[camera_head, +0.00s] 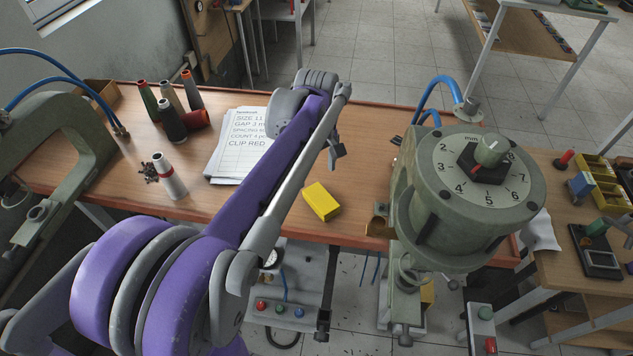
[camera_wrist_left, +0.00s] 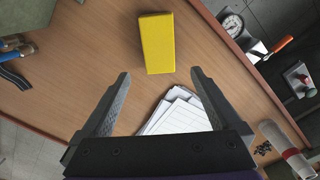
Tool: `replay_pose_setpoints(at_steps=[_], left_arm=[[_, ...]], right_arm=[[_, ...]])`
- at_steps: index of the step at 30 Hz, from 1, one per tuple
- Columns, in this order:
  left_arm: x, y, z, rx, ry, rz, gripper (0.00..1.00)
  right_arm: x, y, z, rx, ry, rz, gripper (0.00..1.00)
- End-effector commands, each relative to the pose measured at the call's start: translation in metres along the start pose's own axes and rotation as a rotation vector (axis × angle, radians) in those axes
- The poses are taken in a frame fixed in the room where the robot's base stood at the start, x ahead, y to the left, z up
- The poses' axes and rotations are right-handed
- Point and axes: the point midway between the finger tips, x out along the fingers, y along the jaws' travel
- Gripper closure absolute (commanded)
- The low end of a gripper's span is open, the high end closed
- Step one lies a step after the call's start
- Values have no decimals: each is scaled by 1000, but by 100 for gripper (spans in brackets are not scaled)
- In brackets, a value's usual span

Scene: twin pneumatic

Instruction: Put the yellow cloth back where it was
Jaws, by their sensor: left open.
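A yellow block-shaped thing (camera_head: 321,201), the only large yellow item on the wooden bench (camera_head: 362,192), lies near its front edge; I cannot tell whether it is a folded cloth. It also shows in the left wrist view (camera_wrist_left: 157,43), beyond the fingertips. My left gripper (camera_head: 337,150) is above the bench, behind the yellow thing, partly hidden by its own arm. In the left wrist view the left gripper (camera_wrist_left: 160,74) is open, with nothing between its fingers. My right gripper is in neither view.
A green machine with a numbered dial (camera_head: 474,172) stands at the right. A crumpled white thing (camera_head: 541,232) is on the right-hand table.

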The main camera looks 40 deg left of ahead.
Motion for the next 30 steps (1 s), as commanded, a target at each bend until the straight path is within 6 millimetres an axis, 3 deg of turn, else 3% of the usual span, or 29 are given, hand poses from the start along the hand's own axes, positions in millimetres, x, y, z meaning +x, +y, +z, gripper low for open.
replay_pose_setpoints(at_steps=[6, 11, 14, 21, 25, 30], left_arm=[[-28, 0, 0, 0, 0, 0, 3], [-28, -3, 19, 99, 22, 27, 3], [-18, -10, 53, 287, 68, 77, 3], [30, -43, 142, 882, 249, 228, 3], [54, -61, 172, 1120, 341, 282, 3], [71, -72, 189, 1269, 407, 314, 3]], right_arm=[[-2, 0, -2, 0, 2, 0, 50], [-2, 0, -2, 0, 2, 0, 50], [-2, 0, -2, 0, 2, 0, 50], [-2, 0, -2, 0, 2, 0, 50], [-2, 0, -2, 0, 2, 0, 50], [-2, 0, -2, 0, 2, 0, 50]])
